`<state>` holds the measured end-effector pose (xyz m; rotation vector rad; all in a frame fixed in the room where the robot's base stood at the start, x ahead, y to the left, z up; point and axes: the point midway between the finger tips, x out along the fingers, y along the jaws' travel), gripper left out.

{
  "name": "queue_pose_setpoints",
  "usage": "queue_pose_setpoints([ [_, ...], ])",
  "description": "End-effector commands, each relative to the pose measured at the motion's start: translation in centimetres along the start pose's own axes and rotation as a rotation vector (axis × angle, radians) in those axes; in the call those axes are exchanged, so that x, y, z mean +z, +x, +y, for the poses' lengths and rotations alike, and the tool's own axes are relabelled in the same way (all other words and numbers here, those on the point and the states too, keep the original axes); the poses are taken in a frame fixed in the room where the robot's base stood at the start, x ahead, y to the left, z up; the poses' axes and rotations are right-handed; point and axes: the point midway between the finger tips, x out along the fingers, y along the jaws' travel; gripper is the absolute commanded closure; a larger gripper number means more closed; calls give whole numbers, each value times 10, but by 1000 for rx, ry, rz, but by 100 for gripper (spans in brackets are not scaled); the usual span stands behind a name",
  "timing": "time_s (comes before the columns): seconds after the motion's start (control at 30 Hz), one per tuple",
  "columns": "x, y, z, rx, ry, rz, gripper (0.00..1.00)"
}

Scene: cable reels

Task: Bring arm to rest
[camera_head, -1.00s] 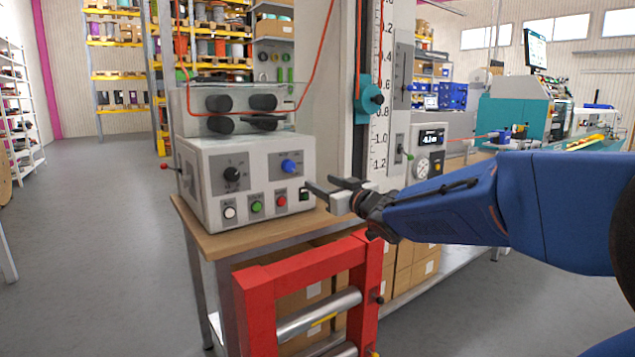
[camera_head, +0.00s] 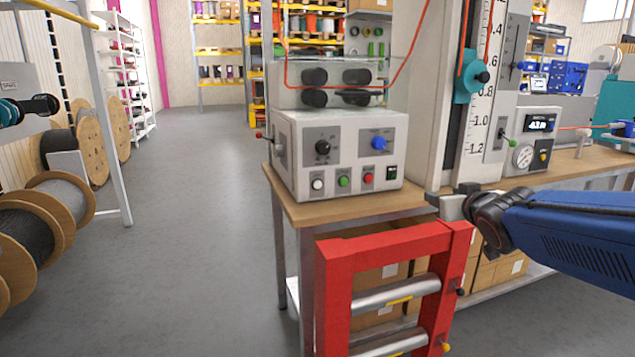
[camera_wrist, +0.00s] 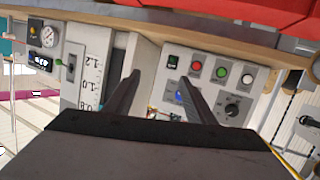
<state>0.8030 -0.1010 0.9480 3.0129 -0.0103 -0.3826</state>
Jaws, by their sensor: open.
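My gripper (camera_head: 450,198) is at the right of the head view, at the end of my blue arm. It is near the front edge of the wooden bench (camera_head: 350,212), to the right of the grey control box (camera_head: 340,152). In the wrist view the two dark fingers (camera_wrist: 158,92) stand apart with nothing between them. Beyond them the control box (camera_wrist: 215,85) shows upside down, with its buttons and knobs. From these frames I cannot tell how far the fingertips are from the box.
A red frame with metal rollers (camera_head: 392,245) stands in front of the bench, below my gripper. A tall white scale column (camera_head: 490,90) and a gauge box (camera_head: 533,140) stand to the right. Cable reels (camera_head: 35,230) lie at left. The grey floor (camera_head: 190,200) between is clear.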

Motion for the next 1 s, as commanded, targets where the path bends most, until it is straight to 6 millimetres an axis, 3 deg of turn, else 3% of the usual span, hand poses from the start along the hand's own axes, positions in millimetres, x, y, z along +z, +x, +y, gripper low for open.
queue_pose_setpoints([
  [0.27,105,-91,4,90,42,-356,50],
  [0.4,161,-146,-9,73,64,-549,50],
  [0.6,225,-218,-36,-4,80,-782,50],
  [0.8,252,-254,-51,-61,84,-892,50],
  [1.0,254,-257,-52,-66,83,-901,50],
])
